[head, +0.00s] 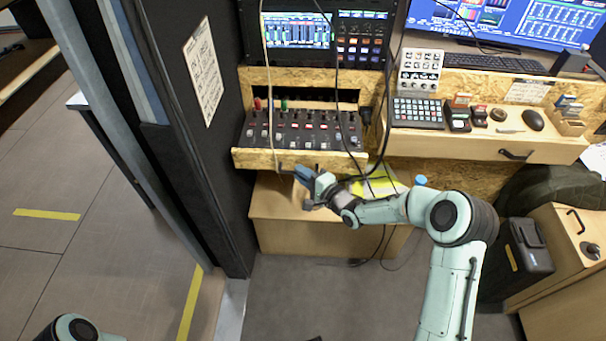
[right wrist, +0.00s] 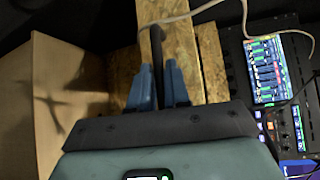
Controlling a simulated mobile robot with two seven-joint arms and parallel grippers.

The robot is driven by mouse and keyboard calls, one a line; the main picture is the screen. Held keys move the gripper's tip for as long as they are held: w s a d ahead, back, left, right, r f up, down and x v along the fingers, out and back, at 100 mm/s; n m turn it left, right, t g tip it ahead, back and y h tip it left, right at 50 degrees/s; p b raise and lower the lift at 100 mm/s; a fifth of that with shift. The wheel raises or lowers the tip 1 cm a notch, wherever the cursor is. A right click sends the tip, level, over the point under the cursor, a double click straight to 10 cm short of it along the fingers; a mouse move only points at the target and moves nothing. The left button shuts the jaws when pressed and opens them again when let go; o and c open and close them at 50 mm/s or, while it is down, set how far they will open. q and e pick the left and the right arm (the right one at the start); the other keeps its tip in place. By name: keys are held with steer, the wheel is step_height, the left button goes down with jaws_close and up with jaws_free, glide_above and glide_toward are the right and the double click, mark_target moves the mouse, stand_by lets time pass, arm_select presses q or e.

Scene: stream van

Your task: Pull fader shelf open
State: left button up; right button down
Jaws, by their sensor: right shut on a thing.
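The fader shelf is a chipboard drawer with a front panel (head: 252,159) and a dark board of faders and knobs (head: 300,131) on it. It sticks out of its opening below the screens, with a dark gap behind the board. The fingers hide part of the handle. My left gripper is out of view.
Black cables hang over the fader board. A second drawer (head: 450,146) with a keypad (head: 417,112), small boxes and a mouse (head: 532,120) is to the right. Below is a wooden cabinet (head: 300,237). A dark wall panel (head: 215,150) stands close on the left. The floor in front is clear.

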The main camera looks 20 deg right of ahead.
stand_by(0.3)
steer(key=c, duration=1.2)
jaws_free()
steer(key=shift+o, duration=0.2)
steer(key=p+v, duration=0.1)
steer(key=v, duration=1.2)
steer(key=shift+s, duration=0.25)
